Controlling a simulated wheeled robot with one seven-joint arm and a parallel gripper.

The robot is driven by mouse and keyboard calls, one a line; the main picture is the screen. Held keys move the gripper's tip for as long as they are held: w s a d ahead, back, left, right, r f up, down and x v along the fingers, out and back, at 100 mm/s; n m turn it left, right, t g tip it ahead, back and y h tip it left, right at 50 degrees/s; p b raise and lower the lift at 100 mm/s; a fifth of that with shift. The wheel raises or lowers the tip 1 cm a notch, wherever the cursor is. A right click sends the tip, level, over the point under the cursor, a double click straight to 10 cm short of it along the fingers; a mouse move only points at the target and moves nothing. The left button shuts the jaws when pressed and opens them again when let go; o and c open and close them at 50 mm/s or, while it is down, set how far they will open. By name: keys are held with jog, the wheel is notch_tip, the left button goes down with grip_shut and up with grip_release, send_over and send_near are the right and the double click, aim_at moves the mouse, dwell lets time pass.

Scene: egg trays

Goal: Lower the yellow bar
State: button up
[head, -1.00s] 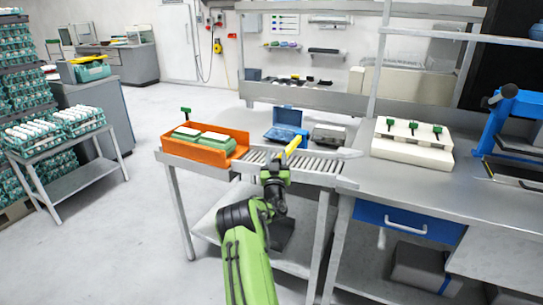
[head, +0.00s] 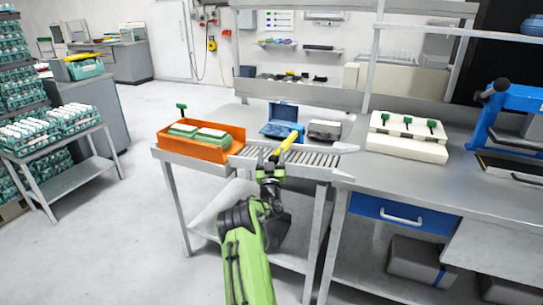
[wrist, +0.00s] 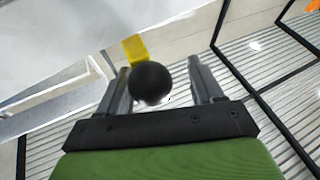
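The yellow bar (head: 290,141) slants up and away above the roller conveyor (head: 312,157) in the head view. Its yellow part also shows in the wrist view (wrist: 135,48), just beyond a black ball knob (wrist: 151,83), which seems to be on its near end. My gripper (head: 270,153) is at the near end of the bar, over the conveyor's front edge. In the wrist view its two fingers (wrist: 162,75) stand apart, one on each side of the knob. A gap shows at the right finger; the left finger looks close to the knob, and contact there is unclear.
An orange bin (head: 239,146) with green-and-white packs stands left of the conveyor. A blue open case (head: 281,129) and a grey box (head: 324,130) lie behind it. A white block with green handles (head: 408,148) is on the right bench.

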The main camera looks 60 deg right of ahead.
jog(key=shift+s, duration=0.1)
jog(key=shift+s+a+f, duration=0.15)
jog(key=shift+s, duration=0.05)
jog(key=p+v, duration=0.1)
jog(key=v, duration=1.4)
jog(key=shift+a, duration=0.15)
jog(key=shift+w, duration=0.1)
